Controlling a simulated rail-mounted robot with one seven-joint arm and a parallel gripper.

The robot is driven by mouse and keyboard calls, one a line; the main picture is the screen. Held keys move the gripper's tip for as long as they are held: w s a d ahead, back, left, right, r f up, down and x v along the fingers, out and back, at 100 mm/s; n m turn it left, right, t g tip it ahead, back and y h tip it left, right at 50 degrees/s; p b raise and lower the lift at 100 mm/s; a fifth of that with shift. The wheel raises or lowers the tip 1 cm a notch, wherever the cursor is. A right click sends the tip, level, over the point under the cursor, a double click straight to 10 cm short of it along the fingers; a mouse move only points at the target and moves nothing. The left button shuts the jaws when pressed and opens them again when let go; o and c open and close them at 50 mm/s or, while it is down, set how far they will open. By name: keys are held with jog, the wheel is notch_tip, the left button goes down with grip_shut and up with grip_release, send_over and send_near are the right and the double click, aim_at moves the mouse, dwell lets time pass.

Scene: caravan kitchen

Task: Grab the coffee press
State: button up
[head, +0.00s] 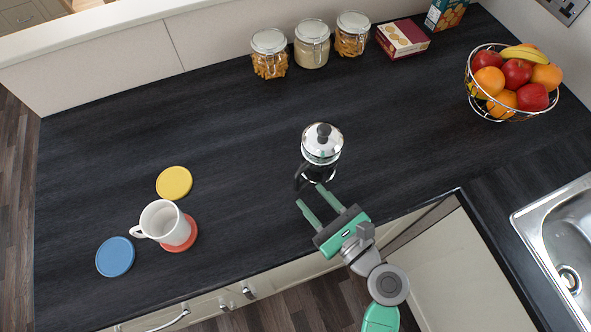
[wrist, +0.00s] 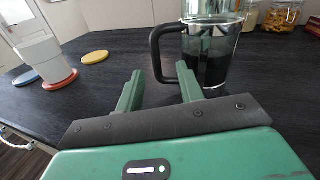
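The coffee press (head: 321,147) stands upright on the dark counter (head: 230,140), with a shiny metal lid, a black knob and a black handle on its front-left side. In the wrist view the coffee press (wrist: 211,62) shows dark liquid in its glass, and its handle (wrist: 158,55) points left. My gripper (head: 309,194) is open, just in front of the press, its fingers pointing at the handle side. In the wrist view the handle stands beyond and between the fingertips of my gripper (wrist: 160,82). I see no clear contact with the handle.
A white mug (head: 161,220) stands on a red coaster (head: 180,238) at left, near yellow (head: 174,183) and blue (head: 115,257) coasters. Several jars (head: 311,45), boxes (head: 403,38) and a fruit basket (head: 514,82) stand at the back. A sink (head: 565,245) is at right.

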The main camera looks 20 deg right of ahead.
aim_at(313, 165)
jog(key=shift+a+f+m+y, duration=0.1)
jog(key=shift+a+m+y, duration=0.2)
jog(key=shift+a+m, duration=0.15)
jog(key=x, duration=0.2)
jog(key=p+x, duration=0.1)
jog(key=x, duration=0.3)
jog(key=shift+w+d+r, duration=0.2)
jog(key=shift+w+r, duration=0.2)
jog(key=shift+w, duration=0.05)
jog(key=shift+w+a+f, duration=0.1)
jog(key=shift+w+a, duration=0.1)
jog(key=shift+w, duration=0.3)
grip_shut()
dwell(0.4)
